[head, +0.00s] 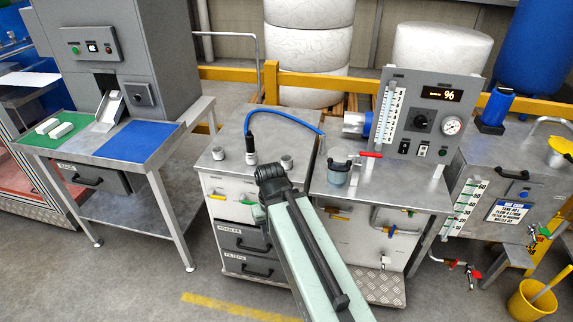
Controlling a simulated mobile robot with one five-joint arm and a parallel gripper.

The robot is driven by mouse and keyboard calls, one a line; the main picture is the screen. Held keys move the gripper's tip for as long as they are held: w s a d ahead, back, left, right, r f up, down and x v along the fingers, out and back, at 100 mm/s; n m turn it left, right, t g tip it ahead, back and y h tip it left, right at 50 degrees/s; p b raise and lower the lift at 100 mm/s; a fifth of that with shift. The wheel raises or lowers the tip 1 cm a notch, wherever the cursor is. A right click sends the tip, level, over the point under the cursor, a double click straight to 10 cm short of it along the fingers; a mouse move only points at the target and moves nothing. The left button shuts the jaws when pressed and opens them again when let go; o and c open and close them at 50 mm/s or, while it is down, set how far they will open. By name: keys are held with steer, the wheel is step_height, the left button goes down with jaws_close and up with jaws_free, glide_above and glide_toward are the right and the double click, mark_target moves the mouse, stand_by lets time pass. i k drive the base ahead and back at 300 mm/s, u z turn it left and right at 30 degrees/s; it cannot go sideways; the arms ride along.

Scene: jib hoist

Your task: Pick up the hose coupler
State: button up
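The blue hose (286,118) arcs over the left steel cabinet top. Its left end runs down into a dark and light grey fitting, which looks like the hose coupler (250,154). The coupler stands upright on the cabinet top, between two short metal stubs, a left one (218,153) and a right one (287,162). Whether it is seated on a stub of its own is too small to tell. My pale green arm with dark parts reaches up from the bottom, its dark far joint just right of and in front of the coupler. I see no gripper fingers.
A clear cup with a dark rim (338,172) and a red-handled valve (370,155) are on the right cabinet. A gauge panel (430,115) stands behind them. The bench with a blue mat (138,142) is left. The cabinet top's left front is mostly bare.

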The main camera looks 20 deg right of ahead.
mark_target(251, 152)
steer(key=u, duration=3.8)
steer(key=k, duration=1.2)
steer(key=z, duration=1.8)
steer(key=i, duration=1)
steer(key=z, duration=0.05)
